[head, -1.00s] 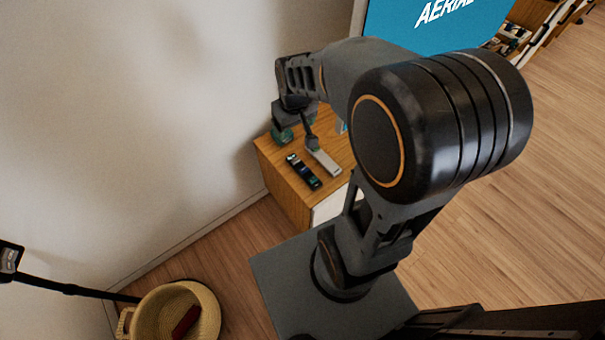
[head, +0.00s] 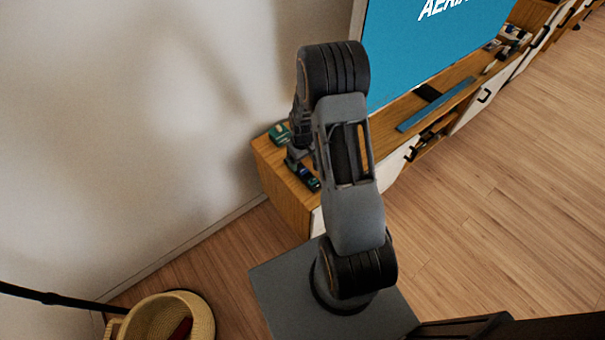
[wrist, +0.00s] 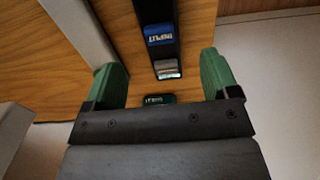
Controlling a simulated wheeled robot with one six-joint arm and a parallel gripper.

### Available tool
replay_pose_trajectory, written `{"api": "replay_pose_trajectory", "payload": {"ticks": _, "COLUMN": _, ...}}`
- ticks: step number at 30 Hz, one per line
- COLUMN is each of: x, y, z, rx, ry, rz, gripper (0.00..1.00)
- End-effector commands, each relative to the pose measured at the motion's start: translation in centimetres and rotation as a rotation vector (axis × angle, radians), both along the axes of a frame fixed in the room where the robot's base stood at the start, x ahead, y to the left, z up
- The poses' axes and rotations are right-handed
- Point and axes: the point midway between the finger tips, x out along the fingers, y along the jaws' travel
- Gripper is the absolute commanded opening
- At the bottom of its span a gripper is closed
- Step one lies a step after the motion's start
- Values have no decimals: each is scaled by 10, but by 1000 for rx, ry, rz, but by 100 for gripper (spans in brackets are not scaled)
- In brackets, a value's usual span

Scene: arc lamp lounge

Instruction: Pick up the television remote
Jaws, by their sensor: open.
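A slim black remote (head: 309,179) with coloured buttons lies on the wooden cabinet top near its left end. In the wrist view the black remote (wrist: 161,38) shows a blue "INPUT" label and a silver patch, its near end lying between the lines of my fingers. My gripper (wrist: 162,80) is open, with green fingertips on both sides and nothing held. In the head view my gripper (head: 291,160) hangs over the cabinet beside the remote and hides part of it. Whether the fingers touch the cabinet, I cannot tell.
A pale grey bar (wrist: 82,30) lies left of the remote, close to my left finger. A green object (head: 279,134) sits at the cabinet's back corner by the wall. A television (head: 430,45) stands behind. A woven basket (head: 202,312) is on the floor at lower left.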

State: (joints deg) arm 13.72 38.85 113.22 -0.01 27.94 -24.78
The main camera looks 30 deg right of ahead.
Motion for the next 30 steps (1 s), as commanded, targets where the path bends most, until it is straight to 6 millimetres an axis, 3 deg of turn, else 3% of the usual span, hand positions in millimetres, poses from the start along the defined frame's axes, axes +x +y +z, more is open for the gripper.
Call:
{"api": "replay_pose_trajectory", "payload": {"ticks": 8, "x": 0, "y": 0, "z": -17, "rx": 1, "ry": 1, "rz": 0, "gripper": 81}}
{"api": "replay_pose_trajectory", "payload": {"ticks": 18, "x": -1, "y": 1, "z": -59, "rx": 1, "ry": 2, "rz": 0, "gripper": 81}}
{"api": "replay_pose_trajectory", "payload": {"ticks": 29, "x": -1, "y": 1, "z": -65, "rx": 0, "ry": -1, "rz": 0, "gripper": 81}}
{"api": "replay_pose_trajectory", "payload": {"ticks": 30, "x": -1, "y": 1, "z": -65, "rx": 0, "ry": -1, "rz": 0, "gripper": 77}}
